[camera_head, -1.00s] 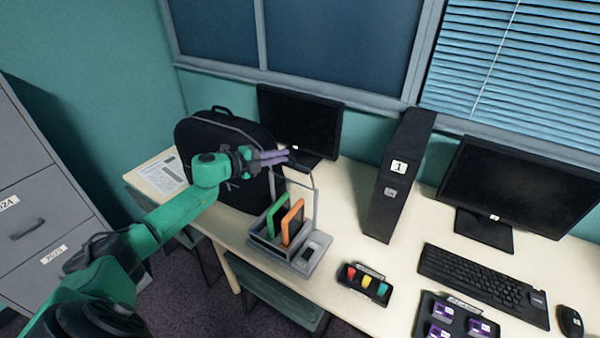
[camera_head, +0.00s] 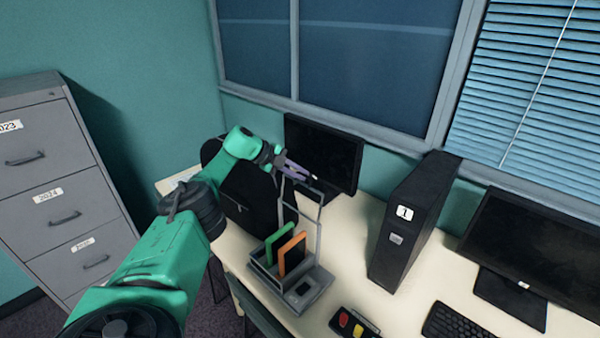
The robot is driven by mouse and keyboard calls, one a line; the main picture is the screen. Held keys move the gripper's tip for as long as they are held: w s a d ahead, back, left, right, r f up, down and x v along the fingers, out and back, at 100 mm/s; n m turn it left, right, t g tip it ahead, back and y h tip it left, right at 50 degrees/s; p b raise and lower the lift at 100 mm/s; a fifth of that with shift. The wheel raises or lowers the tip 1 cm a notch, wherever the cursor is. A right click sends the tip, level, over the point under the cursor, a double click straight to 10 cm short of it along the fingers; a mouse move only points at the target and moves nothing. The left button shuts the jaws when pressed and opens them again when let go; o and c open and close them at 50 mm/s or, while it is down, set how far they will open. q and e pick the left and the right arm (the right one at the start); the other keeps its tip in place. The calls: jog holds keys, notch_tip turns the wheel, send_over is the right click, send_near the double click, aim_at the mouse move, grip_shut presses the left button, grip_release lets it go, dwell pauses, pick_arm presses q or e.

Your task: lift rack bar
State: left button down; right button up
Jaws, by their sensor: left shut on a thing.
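The grey rack (camera_head: 312,292) stands on the desk, with a green-edged panel (camera_head: 279,243) and an orange-edged panel (camera_head: 292,254) upright in its slots. A thin grey bar frame (camera_head: 318,238) rises from the rack on two posts. My left gripper (camera_head: 297,171), with purple fingers, is at the top of this frame and shut on the rack bar. The fingers partly hide the bar at the grip. My right gripper is not in view.
A monitor (camera_head: 335,150) is behind the gripper, and a black computer tower (camera_head: 412,222) stands right of the rack. A filing cabinet (camera_head: 55,180) is at the left. Bare desk lies between rack and tower.

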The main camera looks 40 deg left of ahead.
pick_arm(q)
jog(key=shift+w+r, duration=0.25)
jog(key=shift+r, duration=0.25)
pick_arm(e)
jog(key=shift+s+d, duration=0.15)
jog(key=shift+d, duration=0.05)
pick_arm(q)
jog(key=c, duration=1.2)
grip_release()
jog(key=shift+d, duration=0.1)
jog(key=shift+w+f, duration=0.15)
jog(key=shift+f, duration=0.05)
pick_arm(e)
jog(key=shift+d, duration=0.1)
pick_arm(q)
jog(key=b+v, duration=0.2)
jog(key=v, duration=1.2)
jog(key=shift+s, duration=0.25)
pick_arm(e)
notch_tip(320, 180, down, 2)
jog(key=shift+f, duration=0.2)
